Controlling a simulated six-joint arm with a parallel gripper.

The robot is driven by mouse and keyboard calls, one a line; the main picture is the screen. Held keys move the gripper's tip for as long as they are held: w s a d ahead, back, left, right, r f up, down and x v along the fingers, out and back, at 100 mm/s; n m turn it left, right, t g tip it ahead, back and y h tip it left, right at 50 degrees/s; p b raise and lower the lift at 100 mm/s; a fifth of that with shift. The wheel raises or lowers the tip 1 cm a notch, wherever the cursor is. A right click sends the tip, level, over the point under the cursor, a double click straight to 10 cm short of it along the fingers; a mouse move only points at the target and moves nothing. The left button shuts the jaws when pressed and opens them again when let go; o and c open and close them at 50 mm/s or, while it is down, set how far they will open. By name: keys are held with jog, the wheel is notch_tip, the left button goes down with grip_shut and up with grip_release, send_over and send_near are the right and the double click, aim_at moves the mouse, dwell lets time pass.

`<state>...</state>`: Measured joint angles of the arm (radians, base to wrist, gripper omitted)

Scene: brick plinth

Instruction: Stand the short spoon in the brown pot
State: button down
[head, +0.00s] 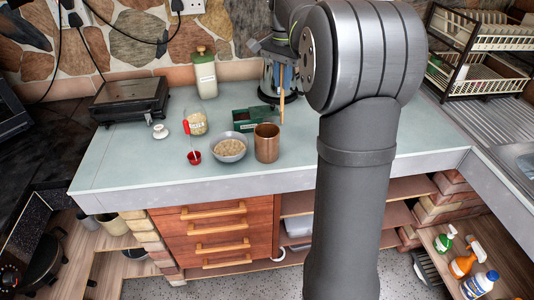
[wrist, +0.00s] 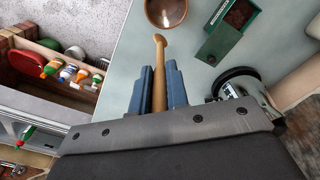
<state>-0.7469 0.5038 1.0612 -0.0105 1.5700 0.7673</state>
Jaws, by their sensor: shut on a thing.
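The short spoon (head: 282,107) is light wood, and its rounded end points down out of my gripper (head: 281,82). In the wrist view the spoon (wrist: 159,80) lies between the blue fingers of my gripper (wrist: 159,70), which are shut on it. The brown pot (head: 266,146) stands upright on the counter; its open mouth also shows at the top of the wrist view (wrist: 150,20). The spoon is outside the pot, behind and slightly right of it in the head view. The upper part of the spoon is hidden by the gripper.
A green box (head: 240,121) stands behind the pot, and a bowl of grain (head: 229,148) stands close to its left. A dish rack (head: 475,60) stands right.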

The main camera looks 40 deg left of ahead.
jog(key=s+a+f, duration=0.2)
jog(key=s+f, duration=0.2)
jog(key=f, duration=0.6)
jog(key=shift+a+f, duration=0.15)
jog(key=shift+f, duration=0.1)
jog(key=c, duration=1.4)
grip_release()
notch_tip(320, 180, up, 12)
notch_tip(320, 180, down, 8)
